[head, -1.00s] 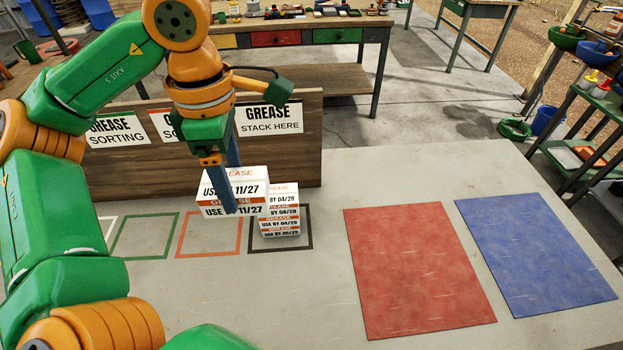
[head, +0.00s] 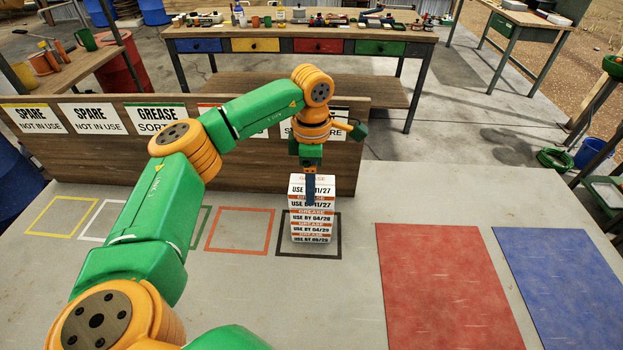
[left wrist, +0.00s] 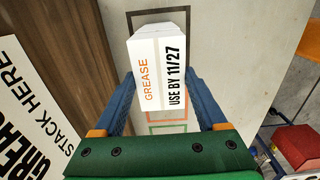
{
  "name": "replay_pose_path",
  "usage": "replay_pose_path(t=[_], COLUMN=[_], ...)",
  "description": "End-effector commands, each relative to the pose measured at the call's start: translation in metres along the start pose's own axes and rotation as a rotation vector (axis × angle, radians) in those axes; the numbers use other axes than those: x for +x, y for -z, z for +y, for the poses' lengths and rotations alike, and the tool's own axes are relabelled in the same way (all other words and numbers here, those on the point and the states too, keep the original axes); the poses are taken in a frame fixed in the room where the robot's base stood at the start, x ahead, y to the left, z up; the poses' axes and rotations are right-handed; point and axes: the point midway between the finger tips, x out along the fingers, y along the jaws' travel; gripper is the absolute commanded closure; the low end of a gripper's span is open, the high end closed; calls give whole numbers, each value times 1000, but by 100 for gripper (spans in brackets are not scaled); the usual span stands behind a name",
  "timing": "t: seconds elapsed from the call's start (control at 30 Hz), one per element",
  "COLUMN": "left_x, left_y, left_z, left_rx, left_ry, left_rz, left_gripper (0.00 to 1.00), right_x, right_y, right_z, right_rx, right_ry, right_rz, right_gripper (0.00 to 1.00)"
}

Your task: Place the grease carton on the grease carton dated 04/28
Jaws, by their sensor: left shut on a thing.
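My left gripper (head: 310,198) is shut on a white-and-orange grease carton (head: 325,189) marked USE BY 11/27. In the left wrist view this carton (left wrist: 160,72) sits between the two blue fingers. In the head view it is lined up over the stack, its lower edge meeting the grease carton dated 04/28 (head: 318,219); I cannot tell whether they touch. Below that are a carton dated 04/29 (head: 314,229) and one dated 05/29 (head: 314,239). The stack stands inside a black square outline (head: 338,235). My right gripper is out of view.
A wooden board (head: 350,180) with signs stands behind the stack, close to my left gripper. An orange square outline (head: 238,252) to the left is empty. A red mat (head: 445,285) and a blue mat (head: 565,290) lie bare at the right.

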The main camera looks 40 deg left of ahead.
Motion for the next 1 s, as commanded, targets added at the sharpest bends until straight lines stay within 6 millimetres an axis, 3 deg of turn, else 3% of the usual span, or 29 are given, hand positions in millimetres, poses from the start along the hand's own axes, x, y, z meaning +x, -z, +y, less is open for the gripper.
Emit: replay_pose_path(t=[0.1, 0.13, 0.2, 0.43, 0.57, 0.77, 0.9, 1.0], left_x=[4, 3, 3, 1, -10, -62, -102, -117], left_y=[0, 0, 0, 0, -1, -1, -1, 0], left_z=[0, 0, 0, 0, 0, 0, 0, 0], left_rx=[0, 0, 0, 0, 0, 0, 1, 0], left_ry=[0, 0, 0, 0, -2, -4, -2, 0], left_rz=[0, 0, 0, 0, -3, -4, -2, 0], left_gripper=[87, 20, 2, 0, 0, 0, 0, 0], right_x=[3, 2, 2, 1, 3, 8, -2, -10], right_y=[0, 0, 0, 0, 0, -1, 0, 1], right_z=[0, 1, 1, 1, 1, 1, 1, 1], right_rx=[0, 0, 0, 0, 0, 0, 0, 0], right_ry=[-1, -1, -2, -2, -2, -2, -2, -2], right_rz=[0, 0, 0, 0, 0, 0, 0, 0], right_gripper=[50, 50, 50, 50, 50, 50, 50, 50])
